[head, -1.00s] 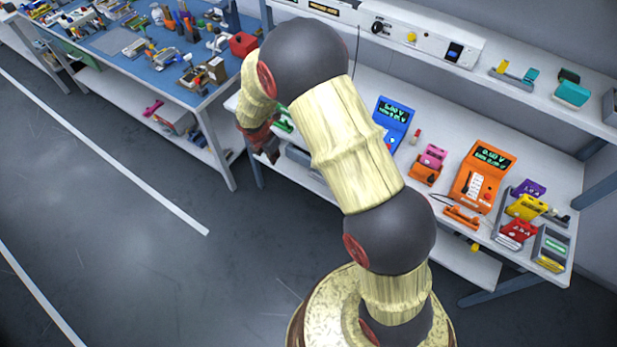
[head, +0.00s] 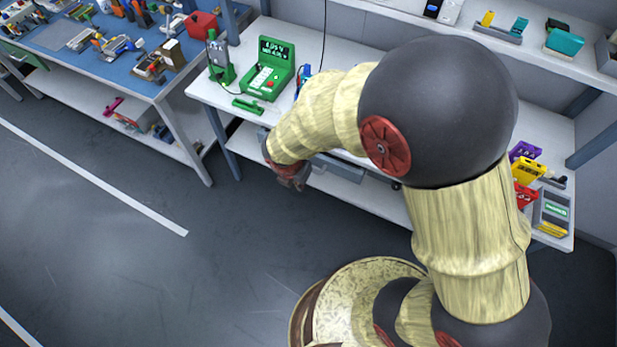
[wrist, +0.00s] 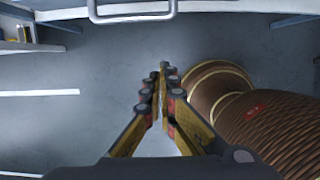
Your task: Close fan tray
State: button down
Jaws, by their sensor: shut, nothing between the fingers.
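A grey tray (head: 340,168) juts out below the front edge of the white bench, partly hidden behind my arm in the head view. In the wrist view a pale bar-shaped handle (wrist: 132,16) shows at the top edge, cut off by the frame; I take it to be on that tray's front. My gripper (head: 293,183) hangs over the floor in front of the bench, left of the tray in the head view. In the wrist view my gripper (wrist: 164,68) has its fingertips together, empty, and apart from the handle.
A green meter (head: 268,75) stands on the white bench (head: 208,90) above. Several coloured pouches and a rack (head: 552,212) are at its right end. A blue-topped bench (head: 120,60) stands to the left. The floor (head: 110,260) in front is clear.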

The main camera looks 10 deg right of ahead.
jog(key=w+d+f+b, duration=0.3)
jog(key=w+f+b, duration=0.2)
jog(key=f, duration=0.2)
jog(key=shift+d+f, duration=0.3)
jog(key=shift+d, duration=0.05)
jog(key=w+d+p, duration=0.2)
jog(key=w, duration=0.1)
jog(key=shift+d+r+p, duration=0.15)
jog(key=shift+r+p, duration=0.05)
jog(key=shift+p, duration=0.2)
jog(key=shift+w+d+f, duration=0.15)
jog(key=shift+w+d, duration=0.15)
jog(key=shift+w, duration=0.05)
